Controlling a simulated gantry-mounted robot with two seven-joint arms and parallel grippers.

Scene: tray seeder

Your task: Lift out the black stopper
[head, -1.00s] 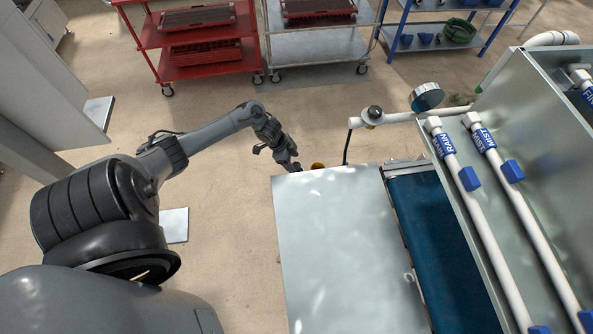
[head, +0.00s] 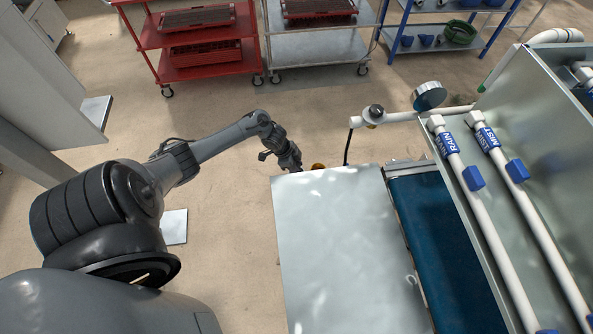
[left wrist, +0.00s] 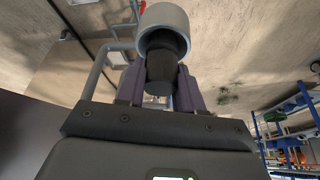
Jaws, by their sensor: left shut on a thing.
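In the left wrist view, my left gripper (left wrist: 158,88) is shut on the black stopper (left wrist: 165,66), with one purple finger on each side. The stopper's far end is at the mouth of a pale grey pipe end (left wrist: 164,18) and overlaps its opening. I cannot tell how deep it sits inside. In the head view, my left gripper (head: 293,167) is small, just beyond the far left corner of the metal table (head: 345,250). The stopper cannot be made out there. My right gripper is in neither view.
A brass-coloured fitting (head: 318,166) shows at the table's far edge. White piping with a gauge (head: 428,96) stands farther right. A blue belt (head: 440,240) and labelled pipes lie right of the table. Red (head: 205,62) and grey (head: 320,72) carts stand behind.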

